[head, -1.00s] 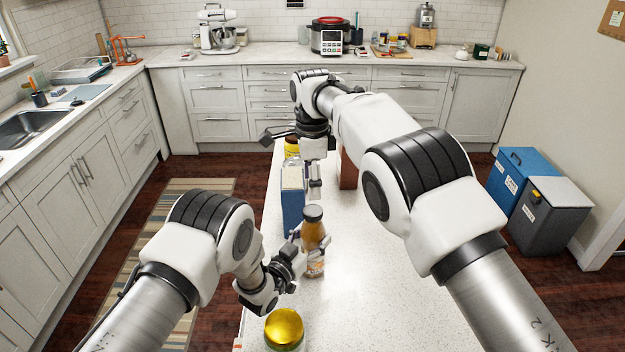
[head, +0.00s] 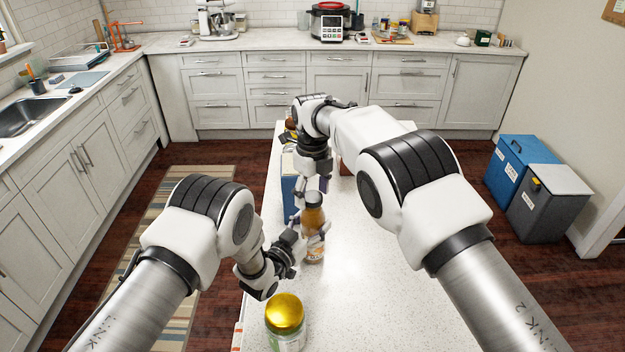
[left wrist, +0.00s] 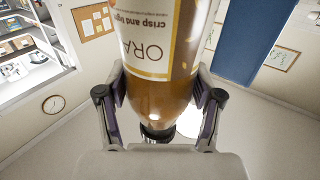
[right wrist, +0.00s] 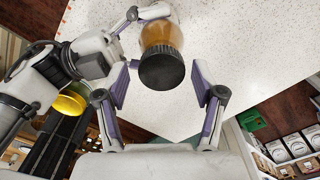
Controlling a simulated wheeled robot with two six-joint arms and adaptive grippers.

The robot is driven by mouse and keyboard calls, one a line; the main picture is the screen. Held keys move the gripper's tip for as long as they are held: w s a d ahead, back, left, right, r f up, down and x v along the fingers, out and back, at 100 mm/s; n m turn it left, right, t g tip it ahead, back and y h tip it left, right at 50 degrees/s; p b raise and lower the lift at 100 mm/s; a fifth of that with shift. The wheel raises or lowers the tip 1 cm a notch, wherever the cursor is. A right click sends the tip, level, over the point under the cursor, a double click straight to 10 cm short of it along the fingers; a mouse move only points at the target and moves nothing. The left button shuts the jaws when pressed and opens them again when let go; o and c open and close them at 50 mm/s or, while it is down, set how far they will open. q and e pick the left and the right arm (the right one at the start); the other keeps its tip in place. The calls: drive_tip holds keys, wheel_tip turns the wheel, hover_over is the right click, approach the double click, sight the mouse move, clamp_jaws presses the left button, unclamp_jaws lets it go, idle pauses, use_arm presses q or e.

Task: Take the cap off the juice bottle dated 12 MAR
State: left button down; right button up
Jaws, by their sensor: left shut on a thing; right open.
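An orange juice bottle (head: 312,245) with a dark cap (head: 314,198) stands upright by the counter's left edge. My left gripper (left wrist: 161,78) is shut around its body, below the cap. In the left wrist view its label (left wrist: 150,48) appears upside down, with "ORA" and "crisp and" readable; no date can be read. My right gripper (right wrist: 161,72) is open over the bottle's top. In the right wrist view the dark ribbed cap (right wrist: 162,71) lies between its spread fingers, with a gap on each side.
A gold-lidded jar (head: 285,316) stands nearer me on the counter (head: 385,275). A blue box (head: 289,188) stands just behind the bottle, by the left edge. The counter right of the bottle is clear. Two bins (head: 520,165) stand on the floor at right.

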use_arm(q)
drive_tip(key=shift+s+f, duration=0.2)
drive_tip(key=shift+f, duration=0.2)
use_arm(e)
drive_tip(key=shift+f, duration=0.15)
drive_tip(key=c, duration=1.2)
drive_tip(key=n, duration=0.4)
drive_tip(key=shift+s+n, duration=0.1)
drive_tip(key=shift+n, duration=0.2)
drive_tip(key=n, duration=0.2)
drive_tip(key=shift+a+n, duration=0.1)
drive_tip(key=shift+n, duration=0.3)
drive_tip(key=n, duration=0.6)
drive_tip(key=shift+s, duration=0.1)
drive_tip(key=n, duration=0.6)
drive_tip(key=shift+s+n, duration=0.1)
drive_tip(key=shift+n, duration=0.2)
use_arm(q)
drive_tip(key=shift+r, duration=0.1)
use_arm(e)
drive_tip(key=n, duration=2.1)
drive_tip(key=shift+n, duration=0.3)
drive_tip(key=n, duration=1.1)
drive_tip(key=shift+d+n, duration=0.2)
drive_tip(key=shift+n, duration=0.1)
